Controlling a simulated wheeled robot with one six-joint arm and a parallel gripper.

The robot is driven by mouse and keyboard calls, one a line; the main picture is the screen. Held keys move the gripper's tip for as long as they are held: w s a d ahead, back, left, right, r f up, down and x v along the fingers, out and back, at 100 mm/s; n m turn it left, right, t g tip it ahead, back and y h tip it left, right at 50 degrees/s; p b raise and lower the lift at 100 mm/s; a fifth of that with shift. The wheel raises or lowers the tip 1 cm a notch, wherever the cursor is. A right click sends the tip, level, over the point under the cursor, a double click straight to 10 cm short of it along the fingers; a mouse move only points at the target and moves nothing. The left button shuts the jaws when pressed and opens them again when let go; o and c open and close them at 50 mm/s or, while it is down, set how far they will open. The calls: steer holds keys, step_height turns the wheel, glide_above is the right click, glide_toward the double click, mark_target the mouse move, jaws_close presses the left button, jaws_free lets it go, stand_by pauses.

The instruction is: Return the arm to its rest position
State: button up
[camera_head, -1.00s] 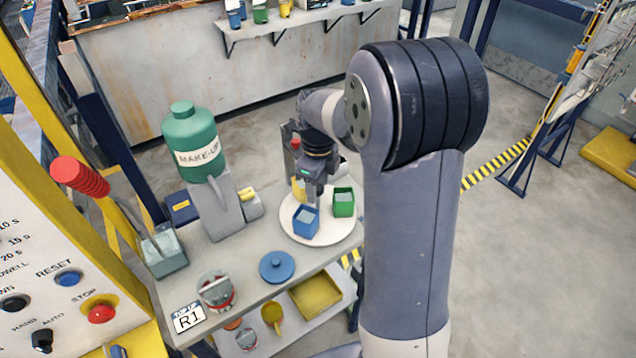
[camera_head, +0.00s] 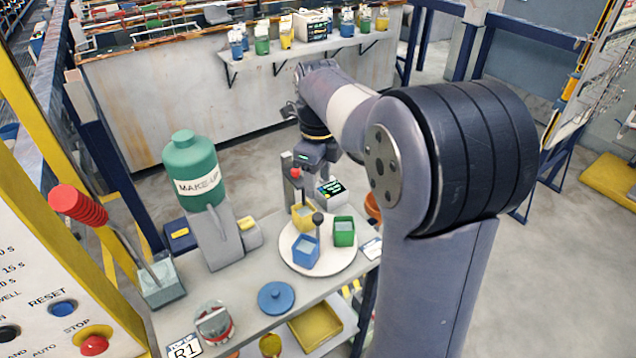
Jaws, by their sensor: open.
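My arm rises at the right of the view, and its forearm reaches back toward the wall shelf. My gripper (camera_head: 318,160) points down above the far end of the bench, higher than the cups on the round white plate (camera_head: 338,262). It is open, and I see nothing held in it; its fingertips are small and partly hard to make out. A blue cup (camera_head: 305,252), a green cup (camera_head: 344,232) and a yellow cup (camera_head: 302,217) stand on the plate, apart from my gripper. A dark-knobbed rod (camera_head: 318,220) stands up by the blue cup.
A green MAKE-UP bottle (camera_head: 190,172) stands on the bench at left. A blue lid (camera_head: 276,297) and a round gauge (camera_head: 214,322) lie in front. A red-handled lever (camera_head: 82,205) is at far left.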

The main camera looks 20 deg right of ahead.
mark_target(318, 216)
step_height(318, 216, down, 11)
steer(key=shift+p, duration=0.3)
stand_by(0.4)
steer(key=shift+r, duration=0.5)
step_height(318, 216, up, 9)
step_height(318, 216, down, 10)
steer(key=n, duration=1.3)
steer(key=shift+b, duration=0.3)
